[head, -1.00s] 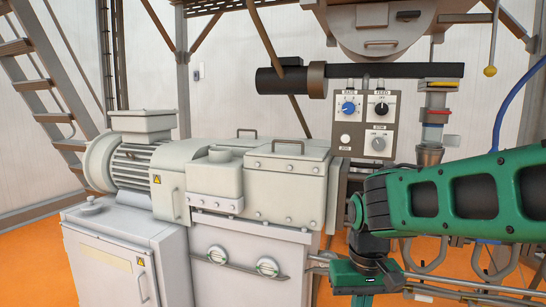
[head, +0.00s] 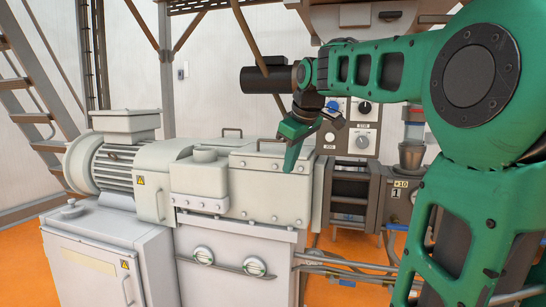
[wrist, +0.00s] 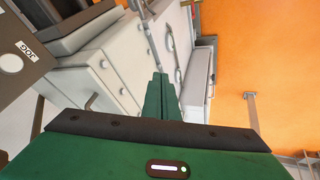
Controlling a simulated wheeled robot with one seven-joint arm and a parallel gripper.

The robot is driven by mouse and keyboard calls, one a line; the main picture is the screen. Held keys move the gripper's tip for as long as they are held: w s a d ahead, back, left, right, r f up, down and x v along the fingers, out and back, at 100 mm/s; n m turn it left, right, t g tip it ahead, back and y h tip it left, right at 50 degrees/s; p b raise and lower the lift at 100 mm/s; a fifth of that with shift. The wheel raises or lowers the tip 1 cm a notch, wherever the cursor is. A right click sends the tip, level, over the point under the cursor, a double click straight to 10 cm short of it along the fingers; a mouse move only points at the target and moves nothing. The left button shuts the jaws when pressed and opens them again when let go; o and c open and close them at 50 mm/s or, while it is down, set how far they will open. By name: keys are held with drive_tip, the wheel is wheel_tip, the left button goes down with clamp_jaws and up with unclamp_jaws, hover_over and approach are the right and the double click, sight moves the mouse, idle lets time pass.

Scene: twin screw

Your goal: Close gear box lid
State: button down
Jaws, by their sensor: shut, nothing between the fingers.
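The gear box (head: 262,200) is a light grey housing in the middle of the head view. Its lid (head: 272,160), with a dark handle on top, lies flat on the right part of the box and looks shut. My gripper (head: 290,168) points down in front of the lid's right end, fingers together and empty. Whether the fingertips touch the lid I cannot tell. In the wrist view the closed green fingers (wrist: 158,85) stand in the centre, with the grey housing (wrist: 95,62) behind them.
A motor (head: 112,165) stands left of the box. A dark slotted unit (head: 350,195) adjoins the box on the right. A grey cabinet (head: 95,255) is front left.

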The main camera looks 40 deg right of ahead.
sight(276, 153)
drive_tip(key=w+r+n+t, duration=0.2)
drive_tip(key=w+r+n, duration=0.1)
drive_tip(key=w+r, duration=0.35)
drive_tip(key=w+d+f, duration=0.1)
drive_tip(key=w+f, duration=0.1)
drive_tip(key=w+d+f, duration=0.3)
drive_tip(key=w+f, duration=0.1)
drive_tip(key=f, duration=0.1)
drive_tip(key=shift+w+d, duration=0.2)
drive_tip(key=shift+w, duration=0.1)
drive_tip(key=shift+w+d+r, duration=0.1)
drive_tip(key=shift+w+d, duration=0.25)
drive_tip(key=shift+d, duration=0.15)
